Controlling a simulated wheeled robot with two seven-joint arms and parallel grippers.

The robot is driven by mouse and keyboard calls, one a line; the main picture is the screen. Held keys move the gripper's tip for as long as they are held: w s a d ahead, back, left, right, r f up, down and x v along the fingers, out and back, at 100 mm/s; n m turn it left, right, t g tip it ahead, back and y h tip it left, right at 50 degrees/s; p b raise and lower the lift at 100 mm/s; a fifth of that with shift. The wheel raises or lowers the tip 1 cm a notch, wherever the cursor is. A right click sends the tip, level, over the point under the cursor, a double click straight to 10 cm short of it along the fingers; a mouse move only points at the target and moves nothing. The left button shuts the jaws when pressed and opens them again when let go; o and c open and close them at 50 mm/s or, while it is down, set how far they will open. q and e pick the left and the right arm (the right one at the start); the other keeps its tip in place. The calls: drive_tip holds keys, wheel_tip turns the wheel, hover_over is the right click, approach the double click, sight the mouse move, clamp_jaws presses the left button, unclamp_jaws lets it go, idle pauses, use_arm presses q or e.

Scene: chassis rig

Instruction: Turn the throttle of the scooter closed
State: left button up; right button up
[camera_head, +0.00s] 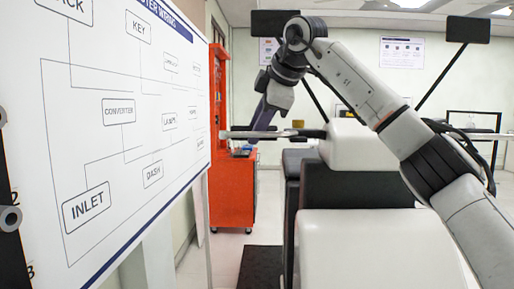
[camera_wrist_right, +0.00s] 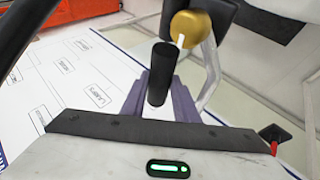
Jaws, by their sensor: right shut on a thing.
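The scooter (camera_head: 362,188) is white and black and stands at the middle and right of the head view. Its handlebar runs left with a silver lever (camera_head: 262,134). The throttle grip is a black cylinder (camera_wrist_right: 160,75) in the right wrist view. My right gripper (camera_head: 262,122) comes down over the left end of the handlebar. Its purple fingers (camera_wrist_right: 160,103) stand on either side of the black grip and are shut on it. The grip's turn angle cannot be read. My left gripper is not in view.
A white board with a wiring diagram (camera_head: 120,112) fills the left, close to the handlebar end. An orange cabinet (camera_head: 230,195) stands behind. Mirrors (camera_head: 468,30) rise above the scooter. A gold round part (camera_wrist_right: 190,25) sits near the grip. A dark mat (camera_head: 260,268) lies on the floor.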

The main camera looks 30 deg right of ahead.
drive_tip(key=shift+a+f+t+b, duration=0.1)
drive_tip(key=shift+f+t+b, duration=0.25)
drive_tip(key=shift+b, duration=0.35)
drive_tip(key=shift+s+r+h, duration=0.1)
drive_tip(key=shift+r+h, duration=0.2)
drive_tip(key=o, duration=0.9)
drive_tip(key=shift+o, duration=0.8)
drive_tip(key=shift+f, duration=0.1)
